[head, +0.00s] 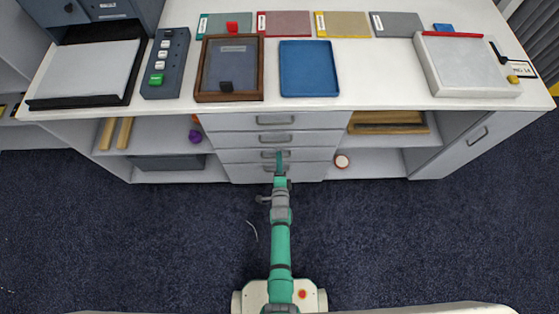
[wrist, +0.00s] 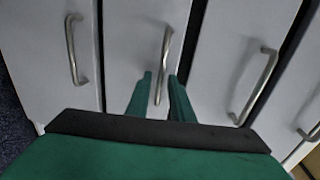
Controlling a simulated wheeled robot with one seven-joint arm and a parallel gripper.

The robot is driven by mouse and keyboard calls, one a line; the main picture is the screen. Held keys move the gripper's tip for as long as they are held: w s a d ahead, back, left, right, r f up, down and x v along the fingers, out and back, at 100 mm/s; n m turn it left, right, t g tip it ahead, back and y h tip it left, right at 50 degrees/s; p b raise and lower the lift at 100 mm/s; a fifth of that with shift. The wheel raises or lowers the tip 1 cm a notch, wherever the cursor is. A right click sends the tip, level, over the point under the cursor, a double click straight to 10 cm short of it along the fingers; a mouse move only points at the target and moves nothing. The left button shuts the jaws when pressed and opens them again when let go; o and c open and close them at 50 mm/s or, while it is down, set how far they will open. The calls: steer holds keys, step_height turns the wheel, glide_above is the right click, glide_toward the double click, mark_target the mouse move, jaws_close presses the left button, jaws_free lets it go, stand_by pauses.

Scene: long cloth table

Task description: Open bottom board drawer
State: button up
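A stack of pale grey drawers with bar handles stands in the middle under the table top. The bottom drawer (head: 247,172) is lowest, near the carpet, and looks shut; in the wrist view it appears to be the leftmost front (wrist: 45,60), with its handle (wrist: 74,52) clear of my fingers. My gripper (head: 279,153) reaches the stack from the front. In the wrist view my gripper (wrist: 160,92) is open, its green fingers on either side of the lower end of the neighbouring drawer's handle (wrist: 164,52). I cannot tell whether they touch it. My arm partly hides the lower handles.
A cabinet door (head: 470,138) is at far right. Trays and boxes fill the table top (head: 360,100). The dark carpet (head: 400,240) is mostly clear.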

jaws_close()
stand_by(1.3)
